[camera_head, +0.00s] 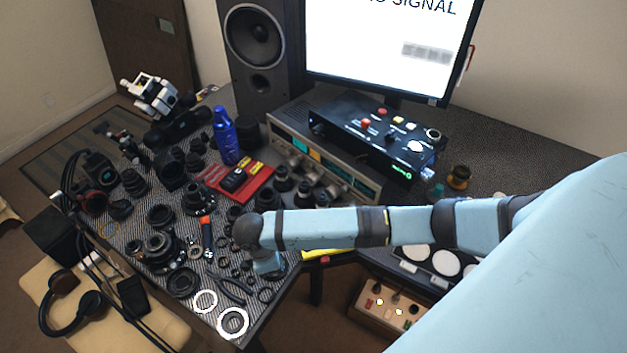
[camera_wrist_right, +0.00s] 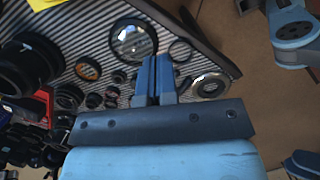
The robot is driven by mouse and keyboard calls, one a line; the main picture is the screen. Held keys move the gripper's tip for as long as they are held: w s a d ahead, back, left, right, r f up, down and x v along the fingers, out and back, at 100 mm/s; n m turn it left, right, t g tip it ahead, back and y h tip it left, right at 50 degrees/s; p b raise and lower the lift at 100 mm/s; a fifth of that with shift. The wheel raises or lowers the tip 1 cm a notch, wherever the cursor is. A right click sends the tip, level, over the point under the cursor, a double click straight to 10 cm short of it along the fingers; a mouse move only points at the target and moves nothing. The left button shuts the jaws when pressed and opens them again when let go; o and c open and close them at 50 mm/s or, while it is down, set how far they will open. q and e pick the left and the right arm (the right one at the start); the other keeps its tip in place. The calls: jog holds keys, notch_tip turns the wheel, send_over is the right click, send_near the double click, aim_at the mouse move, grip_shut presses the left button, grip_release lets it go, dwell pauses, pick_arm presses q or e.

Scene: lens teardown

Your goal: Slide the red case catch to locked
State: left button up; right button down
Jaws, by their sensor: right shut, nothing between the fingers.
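A red case (camera_head: 262,180) with yellow labels and a black piece on it lies mid-table in the head view. A red patch, probably the same case (camera_wrist_right: 42,100), shows at the left edge of the wrist view, partly hidden by black parts. I cannot make out the catch or its position. My right gripper (camera_wrist_right: 154,62) is shut and empty, above the striped mat near the table's edge. In the head view my right gripper (camera_head: 268,264) is small, below the wrist, and well to the front of the red case. My left gripper is not in view.
Lenses and rings crowd the mat (camera_wrist_right: 195,50); a large lens ring (camera_wrist_right: 133,40) lies just beyond my fingers. A blue bottle (camera_head: 226,135) and a rack unit (camera_head: 325,165) stand behind the red case. An orange-handled tool (camera_head: 207,235) lies left of my wrist.

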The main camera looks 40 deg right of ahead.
aim_at(308, 259)
jog(key=d, duration=0.1)
jog(key=w+d+r+h, duration=0.1)
jog(key=d+h, duration=0.1)
jog(key=shift+w+d+r+g, duration=0.3)
jog(key=shift+d+r+g, duration=0.05)
jog(key=shift+r+g, duration=0.05)
jog(key=x, duration=0.3)
jog(key=d+p+x, duration=0.1)
jog(key=x, duration=0.3)
jog(key=d+r+x, duration=0.1)
jog(key=x, duration=0.2)
jog(key=shift+s+d+f, duration=0.15)
jog(key=shift+s+f, duration=0.25)
jog(key=shift+s, duration=0.05)
jog(key=shift+s+d+f+p, duration=0.1)
jog(key=shift+s+d+p, duration=0.3)
jog(key=shift+d, duration=0.25)
